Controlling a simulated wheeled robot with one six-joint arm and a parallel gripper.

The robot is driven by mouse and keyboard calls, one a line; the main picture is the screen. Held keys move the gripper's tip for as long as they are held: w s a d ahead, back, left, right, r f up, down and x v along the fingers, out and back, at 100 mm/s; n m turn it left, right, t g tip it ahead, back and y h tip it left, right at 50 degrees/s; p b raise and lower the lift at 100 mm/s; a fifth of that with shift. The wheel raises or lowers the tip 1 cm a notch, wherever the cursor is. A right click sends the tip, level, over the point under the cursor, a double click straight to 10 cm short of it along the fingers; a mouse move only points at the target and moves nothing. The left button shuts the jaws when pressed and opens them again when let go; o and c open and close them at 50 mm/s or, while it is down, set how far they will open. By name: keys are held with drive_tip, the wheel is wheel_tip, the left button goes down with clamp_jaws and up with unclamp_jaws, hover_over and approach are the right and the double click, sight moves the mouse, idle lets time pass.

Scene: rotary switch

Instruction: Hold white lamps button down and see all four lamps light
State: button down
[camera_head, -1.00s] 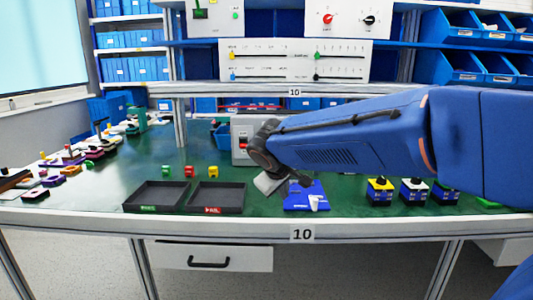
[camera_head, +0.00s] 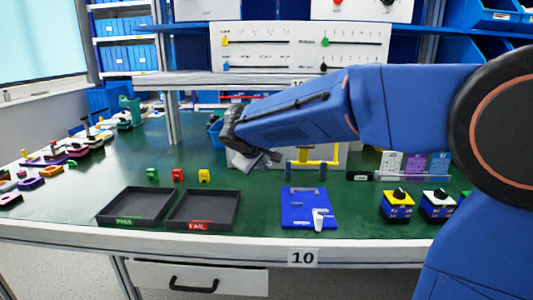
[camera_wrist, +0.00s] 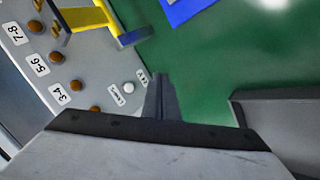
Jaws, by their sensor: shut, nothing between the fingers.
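A light panel with several dull amber-brown lamps (camera_wrist: 57,57) in a row lies at the left of the wrist view; labels such as 7-8, 5-6 and 3-4 stand beside them. None looks lit. The small round white button (camera_wrist: 129,88) is near the panel's edge, just left of my fingertips. My gripper (camera_wrist: 160,78) is shut and empty. Its tips appear beside the button, not over it; I cannot tell their height above it. In the head view my gripper (camera_head: 270,157) is in front of the grey box (camera_head: 238,160), which my arm mostly hides.
A yellow bar frame (camera_head: 318,162) stands right of my gripper. A blue fixture plate (camera_head: 300,212) lies in front. Two dark trays (camera_head: 135,208) marked PASS and FAIL (camera_head: 205,210) are left of it. Rotary switches (camera_head: 397,207) stand at right.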

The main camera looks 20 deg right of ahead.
drive_tip(key=shift+w+d, duration=0.45)
drive_tip(key=shift+w, duration=0.95)
drive_tip(key=shift+w+d, duration=0.45)
drive_tip(key=shift+w, duration=0.9)
drive_tip(key=shift+w+d, duration=0.45)
drive_tip(key=shift+w, duration=0.95)
drive_tip(key=shift+w, duration=0.15)
drive_tip(key=shift+w+d, duration=0.15)
drive_tip(key=shift+w, duration=0.1)
drive_tip(key=shift+w+d, duration=0.1)
drive_tip(key=shift+w, duration=0.3)
idle(3.0)
